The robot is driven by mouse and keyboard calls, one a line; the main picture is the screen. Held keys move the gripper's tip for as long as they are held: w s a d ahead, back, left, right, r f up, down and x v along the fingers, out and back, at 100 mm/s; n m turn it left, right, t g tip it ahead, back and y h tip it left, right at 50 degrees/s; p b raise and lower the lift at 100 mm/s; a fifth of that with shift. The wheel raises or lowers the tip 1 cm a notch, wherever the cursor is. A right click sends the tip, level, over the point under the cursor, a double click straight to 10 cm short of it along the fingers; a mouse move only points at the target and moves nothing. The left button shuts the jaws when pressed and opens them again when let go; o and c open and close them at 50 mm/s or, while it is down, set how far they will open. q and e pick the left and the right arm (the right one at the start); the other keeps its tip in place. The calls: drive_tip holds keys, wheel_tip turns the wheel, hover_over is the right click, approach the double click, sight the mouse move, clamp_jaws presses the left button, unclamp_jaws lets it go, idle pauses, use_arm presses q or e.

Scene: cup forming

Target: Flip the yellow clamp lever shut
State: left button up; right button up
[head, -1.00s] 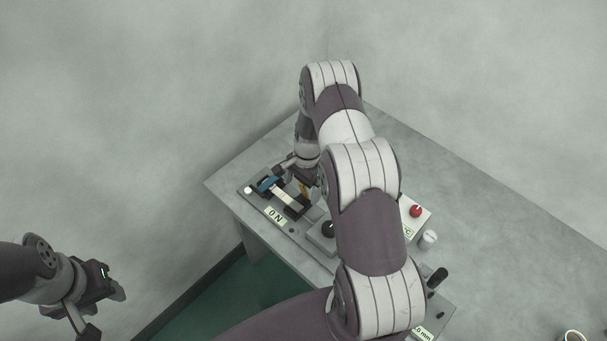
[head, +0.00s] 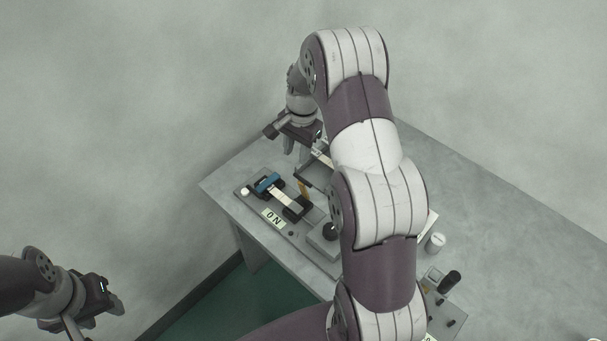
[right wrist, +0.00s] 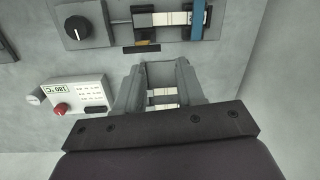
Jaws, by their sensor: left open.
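The yellow clamp lever (head: 304,188) shows as a small yellow piece beside the clamp fixture in the head view. In the right wrist view it is a short yellow and dark piece (right wrist: 142,44) at the fixture's edge. I cannot tell its exact angle. The fixture holds a pale strip (head: 283,198) with a blue band (head: 268,183) at one end. My right gripper (head: 296,151) is above the table beyond the lever, apart from it. Its fingers (right wrist: 160,70) are spread and hold nothing visible. My left gripper (head: 117,300) is open, off the table at the left.
A dark tray-like part (head: 314,174) lies under my right gripper. A black knob (head: 330,232) sits near the fixture, and a control box with a red knob (right wrist: 61,108) shows in the wrist view. A white cylinder (head: 436,243) stands to the right.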

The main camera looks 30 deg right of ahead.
sight(300, 179)
drive_tip(key=f+n, duration=0.3)
drive_tip(key=n, duration=0.2)
drive_tip(key=s+f+n+h, duration=0.1)
drive_tip(key=f+n, duration=0.2)
drive_tip(key=n, duration=0.3)
drive_tip(key=f+n, duration=0.4)
drive_tip(key=n, duration=0.1)
drive_tip(key=shift+s+a+p, duration=0.1)
drive_tip(key=shift+s+p, duration=0.25)
drive_tip(key=shift+s, duration=0.05)
use_arm(q)
wheel_tip(300, 179, down, 3)
drive_tip(key=shift+a+r, duration=0.1)
use_arm(e)
clamp_jaws()
